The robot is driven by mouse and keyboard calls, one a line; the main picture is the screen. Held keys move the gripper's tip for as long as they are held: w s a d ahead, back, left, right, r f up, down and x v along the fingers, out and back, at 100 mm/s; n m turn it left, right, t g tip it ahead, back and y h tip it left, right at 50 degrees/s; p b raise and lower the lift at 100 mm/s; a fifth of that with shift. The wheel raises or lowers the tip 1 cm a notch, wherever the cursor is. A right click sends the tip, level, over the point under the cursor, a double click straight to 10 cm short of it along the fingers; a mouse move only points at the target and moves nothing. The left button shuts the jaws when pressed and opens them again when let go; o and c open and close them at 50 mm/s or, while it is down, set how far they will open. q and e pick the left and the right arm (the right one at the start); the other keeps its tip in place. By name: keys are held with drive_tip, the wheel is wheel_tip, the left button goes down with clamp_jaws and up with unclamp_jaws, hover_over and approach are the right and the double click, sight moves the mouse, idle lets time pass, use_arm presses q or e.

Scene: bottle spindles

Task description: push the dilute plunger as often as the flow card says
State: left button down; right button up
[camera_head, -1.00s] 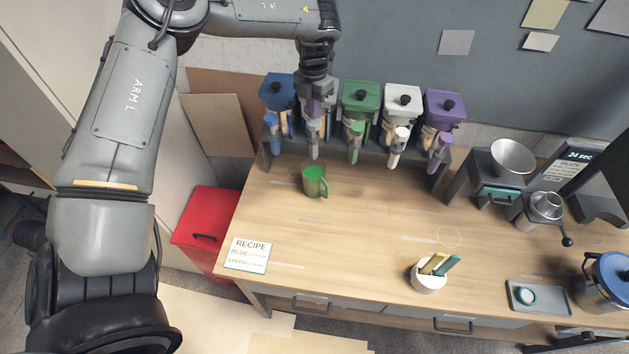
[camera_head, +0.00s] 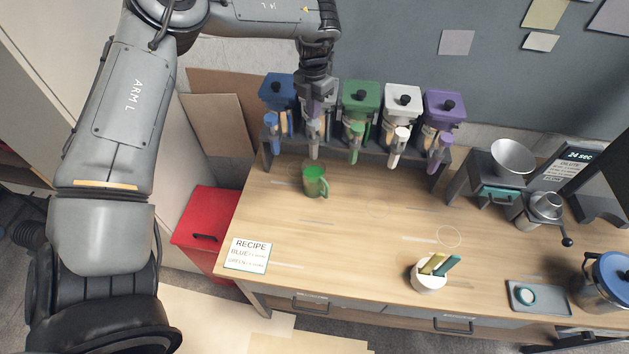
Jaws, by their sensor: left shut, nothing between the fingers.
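A row of dispensers stands at the back of the table: blue (camera_head: 278,92), a greyish one partly hidden by my arm, green (camera_head: 360,97), white (camera_head: 403,100) and purple (camera_head: 444,106). My left gripper (camera_head: 315,104) is shut and empty, directly over the greyish dispenser, and hides its top. I cannot tell whether it touches the plunger. A green mug (camera_head: 314,184) stands on the table below and in front of that dispenser. A dark screen (camera_head: 568,168) at the right reads "24 SEC" and seems to show "DILUTE"; the small lines are unreadable. My right gripper is not in view.
A recipe card (camera_head: 247,256) lies at the table's front left. A white cup with sticks (camera_head: 429,279) stands near the front edge. A metal funnel (camera_head: 512,158), a tray (camera_head: 540,297) and a blue-lidded kettle (camera_head: 606,280) are at the right. The middle is clear.

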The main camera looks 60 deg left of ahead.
sight(313, 123)
use_arm(q)
drive_tip(key=shift+f, duration=0.1)
idle(0.3)
drive_tip(key=shift+f+b, duration=1.75)
drive_tip(key=shift+f, duration=0.7)
drive_tip(key=shift+r+p, duration=1.85)
drive_tip(key=shift+r, duration=0.75)
drive_tip(key=shift+f, duration=0.15)
drive_tip(key=shift+r, duration=0.2)
drive_tip(key=shift+r+p, duration=2.25)
drive_tip(key=shift+r, duration=0.7)
